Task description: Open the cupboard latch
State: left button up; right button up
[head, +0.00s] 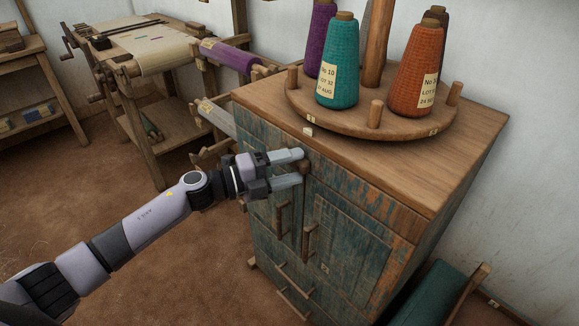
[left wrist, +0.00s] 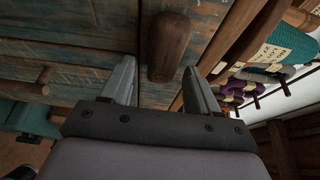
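The cupboard (head: 355,240) has worn blue-green doors and a wooden top. A brown wooden latch piece (head: 305,167) sits on its front near the top edge, and it also shows in the left wrist view (left wrist: 168,48). My left gripper (head: 296,168) is open at the cupboard front. In the left wrist view its two fingers (left wrist: 162,85) stand on either side of the latch piece, with visible gaps. The gripper partly hides the latch in the head view. Two upright wooden door handles (head: 309,238) are below it. My right gripper is not in view.
A round wooden rack (head: 345,118) with several thread cones, including a teal one (head: 339,65) and an orange one (head: 416,70), stands on the cupboard top. A loom frame (head: 150,120) is at the back left. Floor (head: 180,250) left of the cupboard is clear.

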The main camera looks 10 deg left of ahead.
pick_arm(q)
jog(key=v, duration=0.7)
dwell(0.3)
dwell(0.3)
jog(key=s+a+f+n+y+p, duration=0.1)
jog(key=s+f+n+y+p, duration=0.4)
jog(key=s+n, duration=0.6)
jog(key=s+a+f+n+y+p, duration=0.1)
jog(key=s+f+n+y+p, duration=0.4)
jog(key=s+n, duration=0.7)
jog(key=f+n+y, duration=0.2)
jog(key=n, duration=0.2)
jog(key=shift+y, duration=0.3)
jog(key=shift+s+a, duration=0.1)
jog(key=shift+s, duration=0.05)
jog(key=shift+c, duration=0.3)
